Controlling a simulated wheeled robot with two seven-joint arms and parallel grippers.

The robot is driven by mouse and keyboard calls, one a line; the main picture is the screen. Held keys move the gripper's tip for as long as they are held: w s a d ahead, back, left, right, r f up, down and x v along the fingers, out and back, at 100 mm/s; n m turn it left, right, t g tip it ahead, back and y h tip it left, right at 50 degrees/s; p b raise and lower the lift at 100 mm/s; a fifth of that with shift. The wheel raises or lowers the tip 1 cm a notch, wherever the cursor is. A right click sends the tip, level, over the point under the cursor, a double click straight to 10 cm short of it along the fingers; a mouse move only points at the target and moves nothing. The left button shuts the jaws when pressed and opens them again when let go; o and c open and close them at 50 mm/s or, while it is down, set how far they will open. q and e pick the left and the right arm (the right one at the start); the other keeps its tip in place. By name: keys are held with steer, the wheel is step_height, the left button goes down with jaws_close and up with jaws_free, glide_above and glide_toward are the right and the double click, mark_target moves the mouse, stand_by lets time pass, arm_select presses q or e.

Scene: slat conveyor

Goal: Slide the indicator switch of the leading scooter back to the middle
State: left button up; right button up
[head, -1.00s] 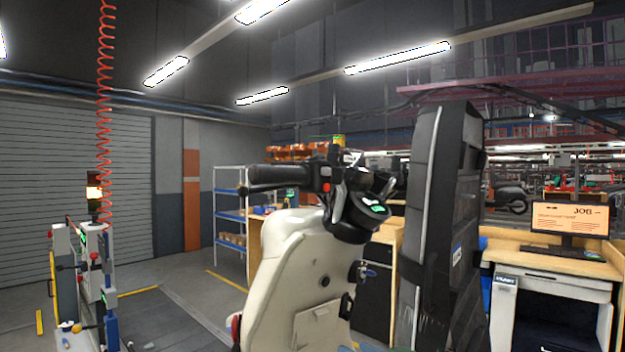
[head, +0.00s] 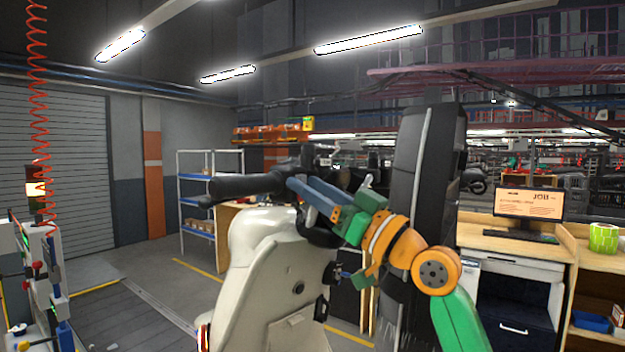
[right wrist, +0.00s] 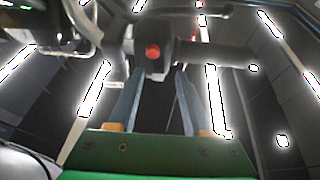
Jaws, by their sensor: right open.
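The cream scooter (head: 262,268) stands in the middle of the head view, its black handlebar grip (head: 240,186) pointing left. My right gripper (head: 298,188) is at the switch end of the handlebar, its blue fingers apart, and covers most of the switch housing and display there. In the right wrist view the black switch housing (right wrist: 153,70) with a red button (right wrist: 153,52) lies just beyond and between the open fingertips (right wrist: 157,78). I cannot see contact or make out the indicator switch. My left gripper is out of view.
A tall dark upright (head: 418,165) stands close behind my right arm. A desk with a monitor (head: 527,208) is at the right. A blue shelf rack (head: 195,203) stands behind at the left. A red coiled hose (head: 37,90) hangs at far left, above a post with controls.

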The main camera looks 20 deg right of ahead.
steer(key=shift+w+d+f, duration=0.1)
steer(key=shift+w, duration=0.05)
steer(key=shift+c, duration=0.2)
steer(key=shift+d, duration=0.1)
steer(key=c, duration=0.7)
jaws_close()
